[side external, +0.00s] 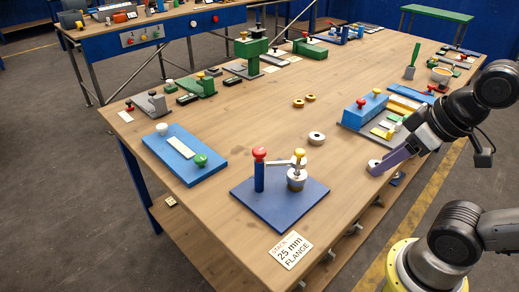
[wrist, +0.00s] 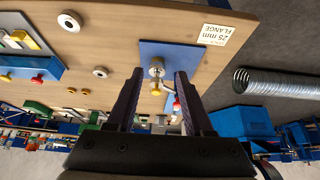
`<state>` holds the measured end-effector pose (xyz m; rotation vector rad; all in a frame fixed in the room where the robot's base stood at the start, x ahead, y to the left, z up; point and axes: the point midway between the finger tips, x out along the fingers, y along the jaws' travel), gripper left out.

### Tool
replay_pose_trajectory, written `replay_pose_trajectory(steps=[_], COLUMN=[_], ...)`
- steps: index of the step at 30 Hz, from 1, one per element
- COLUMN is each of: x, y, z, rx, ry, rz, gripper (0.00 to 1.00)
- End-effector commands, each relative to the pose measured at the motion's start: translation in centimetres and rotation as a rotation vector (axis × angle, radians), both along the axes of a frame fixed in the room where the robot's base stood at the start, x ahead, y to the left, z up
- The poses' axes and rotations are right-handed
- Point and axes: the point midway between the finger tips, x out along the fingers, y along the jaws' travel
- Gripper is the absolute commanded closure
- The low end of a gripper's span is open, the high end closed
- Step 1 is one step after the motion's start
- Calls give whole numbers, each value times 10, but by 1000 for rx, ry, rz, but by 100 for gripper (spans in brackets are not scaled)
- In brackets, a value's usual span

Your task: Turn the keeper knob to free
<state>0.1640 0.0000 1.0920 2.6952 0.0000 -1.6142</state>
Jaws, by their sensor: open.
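A blue plate (side external: 280,216) carries a blue post with a red knob (side external: 260,153) and a metal cylinder (side external: 296,179) topped by a yellow knob (side external: 299,153). A pale link runs between post and cylinder. I cannot tell which knob is the keeper. My gripper (side external: 373,169) is open and empty, to the right of this fixture and apart from it. In the wrist view, the gripper (wrist: 158,73) has its two fingers apart, with the yellow knob (wrist: 155,88) visible between them.
A flange card (side external: 290,250) lies at the near table edge. A blue plate with white and green knobs (side external: 185,155) lies left of the fixture. A pale ring (side external: 316,138) lies behind it. A spiral duct (wrist: 275,83) shows in the wrist view. The table around the fixture is mostly clear.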

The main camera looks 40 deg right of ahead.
Motion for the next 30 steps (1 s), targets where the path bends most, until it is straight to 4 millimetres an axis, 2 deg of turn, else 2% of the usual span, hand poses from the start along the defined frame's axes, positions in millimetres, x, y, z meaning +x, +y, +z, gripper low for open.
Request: replay_pose_trajectory(steps=[1, 3, 5, 6, 10, 14, 17, 22, 27, 30], x=[0, -2, -9, -11, -6, 10, 29, 74, 124, 155], y=[0, 0, 1, 2, 8, 15, 21, 30, 36, 39], z=[0, -1, -4, 2, 38, 77, 105, 147, 169, 173], rx=[2, 12, 34, 56, 135, 206, 254, 323, 360, 373], ry=[0, 10, 44, 57, 86, 151, 214, 337, 456, 522], rz=[-4, -23, -59, -89, -194, -292, -365, -482, -575, -620], gripper=[37, 28, 28, 28, 28, 28, 28, 28, 28, 28])
